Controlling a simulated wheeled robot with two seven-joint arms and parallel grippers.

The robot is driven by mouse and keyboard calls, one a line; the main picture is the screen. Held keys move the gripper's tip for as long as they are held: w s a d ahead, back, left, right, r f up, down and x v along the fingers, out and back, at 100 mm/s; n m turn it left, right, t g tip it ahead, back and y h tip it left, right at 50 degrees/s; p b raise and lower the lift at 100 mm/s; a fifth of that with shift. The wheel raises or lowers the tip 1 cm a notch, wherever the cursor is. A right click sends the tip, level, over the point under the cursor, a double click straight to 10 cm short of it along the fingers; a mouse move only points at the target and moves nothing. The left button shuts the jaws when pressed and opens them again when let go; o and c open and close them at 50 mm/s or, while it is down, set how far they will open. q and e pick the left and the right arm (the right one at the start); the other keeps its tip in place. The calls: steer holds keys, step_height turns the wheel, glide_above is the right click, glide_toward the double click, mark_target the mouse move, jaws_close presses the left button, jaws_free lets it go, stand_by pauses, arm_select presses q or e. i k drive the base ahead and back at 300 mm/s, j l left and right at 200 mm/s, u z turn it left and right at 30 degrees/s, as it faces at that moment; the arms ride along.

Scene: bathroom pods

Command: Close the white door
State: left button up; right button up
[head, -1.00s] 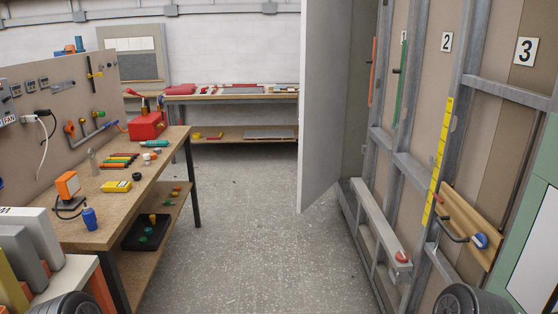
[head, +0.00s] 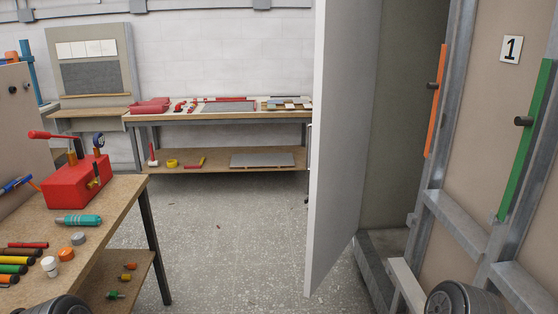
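The white door (head: 339,120) stands open in the head view, right of the middle. It juts out into the aisle, and its free edge is toward me. Behind it on the right is the opening of a pod (head: 407,130) with grey-green inner walls and a raised sill at the floor. Only dark, rounded parts of my own arms show at the bottom left and bottom right. Neither gripper's fingers show, and nothing of mine touches the door.
A workbench (head: 110,205) with a red toolbox (head: 77,183) and small tools stands at left. A back bench (head: 220,118) lines the far wall. Metal framing (head: 455,220) with green (head: 528,140) and orange (head: 436,100) bars stands at right. The floor (head: 225,250) between is clear.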

mark_target(348, 33)
steer(key=i+j+z, duration=0.45)
steer(key=i, duration=0.25)
steer(key=i+j+z, duration=0.45)
steer(key=i+j, duration=0.2)
steer(key=i+j+z, duration=0.45)
steer(key=j, duration=0.5)
steer(key=j+z, duration=0.1)
steer(key=j, duration=0.2)
steer(key=i+j, duration=0.15)
steer(key=j, duration=0.15)
steer(key=z, duration=0.05)
